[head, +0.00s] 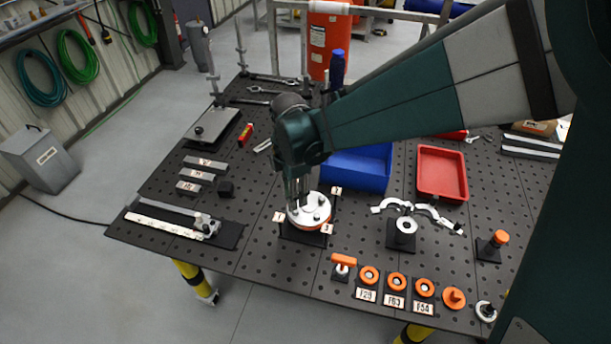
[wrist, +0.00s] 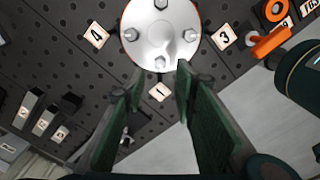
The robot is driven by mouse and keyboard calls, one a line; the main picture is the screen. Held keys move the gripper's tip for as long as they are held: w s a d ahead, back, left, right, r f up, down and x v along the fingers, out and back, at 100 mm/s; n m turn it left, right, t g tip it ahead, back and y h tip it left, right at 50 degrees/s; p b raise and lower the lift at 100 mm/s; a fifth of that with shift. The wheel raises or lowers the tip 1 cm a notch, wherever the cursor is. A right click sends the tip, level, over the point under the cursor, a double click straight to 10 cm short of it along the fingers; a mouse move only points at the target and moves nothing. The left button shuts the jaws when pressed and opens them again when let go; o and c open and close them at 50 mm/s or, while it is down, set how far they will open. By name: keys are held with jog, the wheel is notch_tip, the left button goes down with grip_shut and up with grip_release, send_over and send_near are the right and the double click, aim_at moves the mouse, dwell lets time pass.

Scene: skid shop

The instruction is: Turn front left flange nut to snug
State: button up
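A round white flange (head: 316,211) with an orange rim sits on a dark base plate mid-table; it also shows at the top of the wrist view (wrist: 146,52). Several nuts stand around its face. The nut beside label 1 (wrist: 160,63) appears to be the front left one. My gripper (wrist: 160,82) points down over the flange's left side in the head view (head: 298,203). Its green fingers are apart with nothing visible between them. The fingertips appear just short of the label 1 nut in the wrist view. Whether they touch it, and their height above it, I cannot tell.
Label plates 4 (wrist: 96,35), 3 (wrist: 224,36) and 1 (wrist: 159,92) surround the flange. An orange T-handle (head: 343,261) stands front right. A clamp (head: 405,228) stands at the right. A blue bin (head: 356,172) and red tray (head: 442,174) lie behind.

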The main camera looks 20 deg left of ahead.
aim_at(295, 212)
jog(key=shift+f, duration=3.25)
jog(key=shift+c, duration=0.2)
jog(key=c, duration=0.8)
